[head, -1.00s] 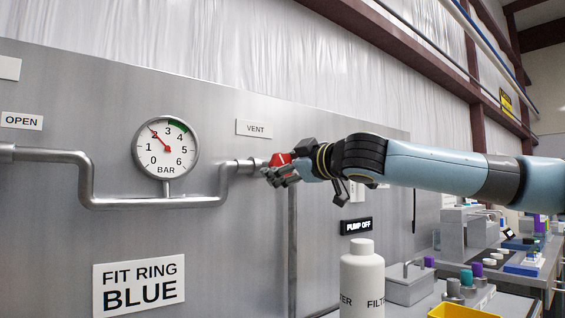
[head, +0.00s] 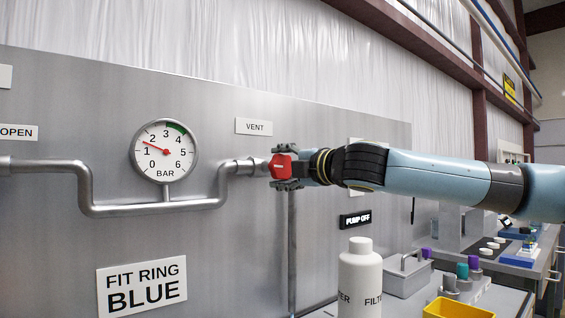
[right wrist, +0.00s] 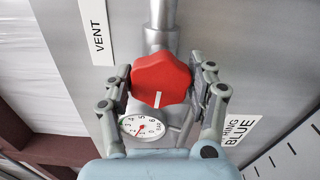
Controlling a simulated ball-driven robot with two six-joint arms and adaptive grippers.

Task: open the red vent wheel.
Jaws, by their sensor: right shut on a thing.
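The red vent wheel (head: 281,167) is a lobed knob at the end of the grey pipe, below the VENT sign (head: 254,127). My right gripper (head: 287,168) is shut on it, with fingers above and below the wheel in the head view. In the right wrist view the wheel (right wrist: 160,79) sits between the two fingers (right wrist: 160,95), and a white mark shows on it. The round gauge (head: 166,170) has its red needle between 1 and 2 bar. My left gripper is not in view.
A grey panel carries the bent pipe (head: 150,208), a FIT RING BLUE sign (head: 142,286) and a PUMP OFF display (head: 356,221). Below my right arm stand a white filter bottle (head: 360,280) and a yellow tray (head: 457,310). The space before the panel's left part looks clear.

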